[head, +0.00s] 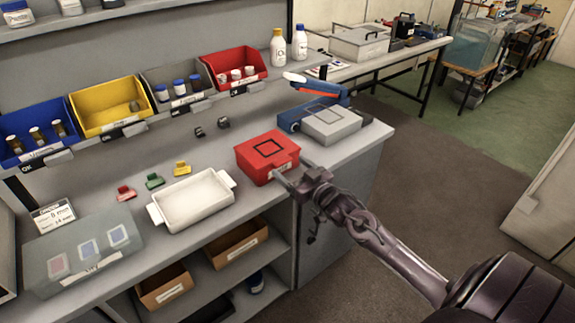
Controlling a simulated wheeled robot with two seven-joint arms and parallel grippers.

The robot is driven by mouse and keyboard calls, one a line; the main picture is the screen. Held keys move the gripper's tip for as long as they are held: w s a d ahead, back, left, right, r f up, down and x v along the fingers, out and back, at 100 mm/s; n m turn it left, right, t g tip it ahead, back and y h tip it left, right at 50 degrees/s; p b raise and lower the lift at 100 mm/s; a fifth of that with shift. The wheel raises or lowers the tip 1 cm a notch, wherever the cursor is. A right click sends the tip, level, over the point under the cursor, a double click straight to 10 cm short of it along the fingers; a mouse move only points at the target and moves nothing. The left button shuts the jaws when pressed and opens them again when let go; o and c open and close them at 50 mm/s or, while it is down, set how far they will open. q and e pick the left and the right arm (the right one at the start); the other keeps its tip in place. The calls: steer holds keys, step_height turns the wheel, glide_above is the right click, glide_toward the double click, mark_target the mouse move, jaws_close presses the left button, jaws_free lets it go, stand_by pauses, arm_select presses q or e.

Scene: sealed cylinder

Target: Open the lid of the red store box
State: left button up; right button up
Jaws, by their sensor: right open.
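The red store box (262,155) stands on the grey bench, near its front edge and right of the white tray. Its lid is down, with a dark square outline on top. My right gripper (284,174) is at the box's front right side, with its fingers pointing at the front face by the label. The fingers are small here, and I cannot tell if they touch the box. The gripper is open and holds nothing that I can see. My left gripper is not in view.
The white tray (196,201) is left of the box. A grey box (332,123) and a blue device (296,115) stand behind it to the right. Small coloured clips (154,181) lie behind the tray. Open bins (234,68) line the back. The floor (440,170) at right is clear.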

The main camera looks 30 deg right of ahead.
steer(key=shift+w+a, duration=0.1)
steer(key=shift+w, duration=0.85)
